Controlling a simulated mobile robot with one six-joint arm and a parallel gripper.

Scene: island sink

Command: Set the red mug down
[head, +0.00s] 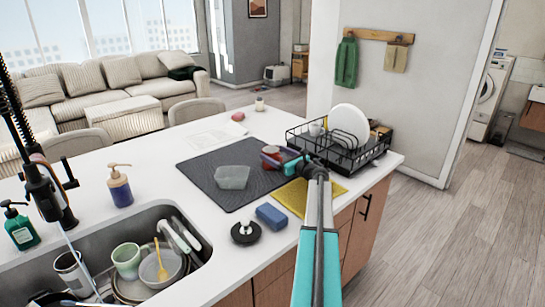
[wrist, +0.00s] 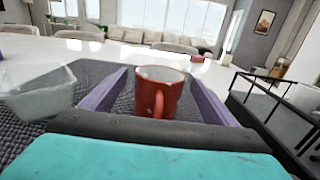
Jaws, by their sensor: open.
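The red mug (wrist: 160,90) stands upright on the dark drying mat (head: 208,178), its handle turned toward my wrist camera. In the wrist view my gripper (wrist: 158,95) is open, with one purple finger on each side of the mug. I see a gap between the mug and each finger.
A clear container (head: 232,178) stands on the mat to the left of the mug. A black dish rack (head: 345,155) with a white plate is close on the right. A yellow cloth (head: 298,200), a blue sponge (head: 271,216) and a black sink stopper (head: 245,233) lie nearer the sink.

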